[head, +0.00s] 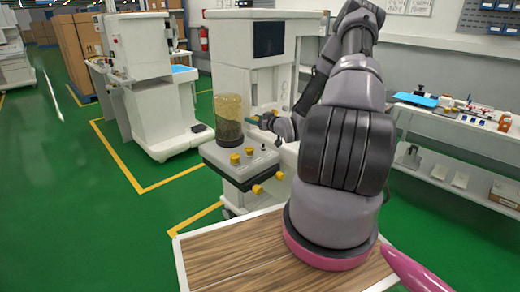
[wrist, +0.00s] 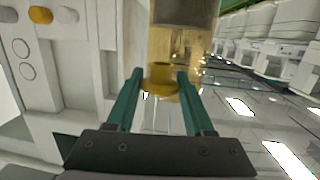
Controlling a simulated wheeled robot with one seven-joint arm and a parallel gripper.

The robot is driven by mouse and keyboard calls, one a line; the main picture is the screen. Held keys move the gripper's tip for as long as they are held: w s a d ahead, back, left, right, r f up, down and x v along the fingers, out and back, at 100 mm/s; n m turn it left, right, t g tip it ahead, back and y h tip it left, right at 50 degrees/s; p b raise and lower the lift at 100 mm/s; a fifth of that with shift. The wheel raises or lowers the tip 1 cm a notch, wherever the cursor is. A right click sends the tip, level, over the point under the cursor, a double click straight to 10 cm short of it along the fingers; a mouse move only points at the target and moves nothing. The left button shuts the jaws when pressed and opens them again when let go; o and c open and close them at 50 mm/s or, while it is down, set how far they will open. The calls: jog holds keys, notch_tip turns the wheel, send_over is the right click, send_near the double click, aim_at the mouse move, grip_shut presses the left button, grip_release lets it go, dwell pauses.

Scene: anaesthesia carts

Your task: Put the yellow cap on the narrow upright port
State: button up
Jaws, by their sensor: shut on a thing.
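My gripper (wrist: 160,82) is shut on a yellow cap (wrist: 160,76), which sits between its two teal fingers in the wrist view. In the head view my gripper (head: 252,119) is small, just right of the amber clear canister (head: 229,120). The cap cannot be made out there. Below it, the cart's grey top block (head: 240,163) carries yellow caps or knobs (head: 235,159) and a small dark upright stub (head: 263,147). I cannot tell whether that stub is the narrow port. In the wrist view the canister (wrist: 182,45) stands behind the cap.
The white cart (head: 250,80) with a dark screen rises behind the canister. More yellow knobs (head: 257,189) stick out of the block's front. A wooden-topped table (head: 235,255) is in front. A white bench (head: 470,118) with small items stands at right. Green floor is open at left.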

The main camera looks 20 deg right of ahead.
jog(key=shift+n+y, duration=0.5)
jog(key=shift+y, duration=0.2)
jog(key=d+f, duration=0.1)
jog(key=f, duration=0.1)
jog(key=d+f, duration=0.1)
jog(key=f, duration=0.2)
jog(key=d+f, duration=0.2)
jog(key=shift+s+f, duration=0.2)
jog(key=shift+s, duration=0.1)
jog(key=shift+f, duration=2.05)
jog(key=shift+f, duration=0.15)
jog(key=o, duration=1.3)
